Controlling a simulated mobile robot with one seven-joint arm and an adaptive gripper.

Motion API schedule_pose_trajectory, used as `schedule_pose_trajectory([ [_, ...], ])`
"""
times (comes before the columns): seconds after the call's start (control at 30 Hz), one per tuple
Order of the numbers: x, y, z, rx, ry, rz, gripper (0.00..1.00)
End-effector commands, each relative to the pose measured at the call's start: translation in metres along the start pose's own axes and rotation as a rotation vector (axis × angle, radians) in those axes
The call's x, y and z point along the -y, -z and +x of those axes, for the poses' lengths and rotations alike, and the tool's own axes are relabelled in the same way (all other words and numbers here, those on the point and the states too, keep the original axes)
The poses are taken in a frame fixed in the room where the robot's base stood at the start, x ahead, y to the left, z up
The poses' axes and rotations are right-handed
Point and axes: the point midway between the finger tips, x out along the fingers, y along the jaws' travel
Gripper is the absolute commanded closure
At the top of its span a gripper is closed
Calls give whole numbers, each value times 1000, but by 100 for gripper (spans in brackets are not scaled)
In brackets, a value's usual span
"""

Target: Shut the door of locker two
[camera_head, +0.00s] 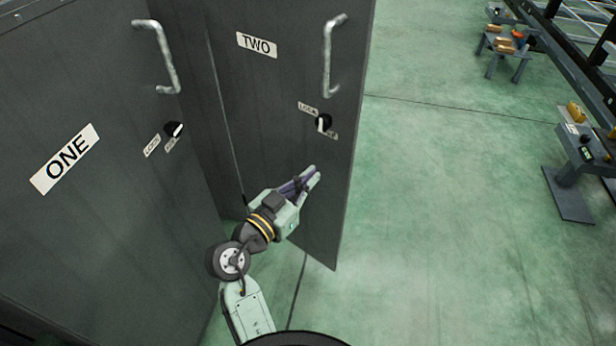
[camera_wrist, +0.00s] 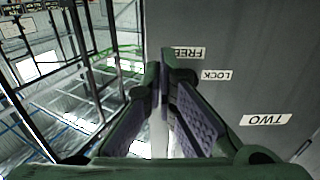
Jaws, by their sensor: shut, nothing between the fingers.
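The door of locker two (camera_head: 285,60) is a dark grey panel with a TWO label, a metal bar handle (camera_head: 331,55) and a small black turn latch (camera_head: 323,122). It stands open, angled out from the locker front. My gripper (camera_head: 313,173) is shut and empty, in front of the door's lower part, below the latch. I cannot tell whether it touches the door. In the wrist view the fingertips (camera_wrist: 163,70) are together beside the door face (camera_wrist: 250,60), where the FREE, LOCK and TWO labels appear upside down. The latch is hidden there by the fingers.
The door of locker one (camera_head: 70,220), with its own handle (camera_head: 158,57) and latch (camera_head: 174,129), is at the left. Green floor (camera_head: 440,220) is open to the right. Small stands (camera_head: 575,160) with parts and a dark frame are at the far right.

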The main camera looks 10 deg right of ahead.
Motion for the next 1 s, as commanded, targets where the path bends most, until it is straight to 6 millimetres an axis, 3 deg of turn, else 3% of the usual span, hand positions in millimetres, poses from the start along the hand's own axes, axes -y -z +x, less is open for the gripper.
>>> schedule_pose_trajectory([
  [0.3,-1,3,69,2,-3,3,100],
  [0.5,0,2,96,2,-1,3,100],
  [1.0,0,-1,105,3,0,3,100],
])
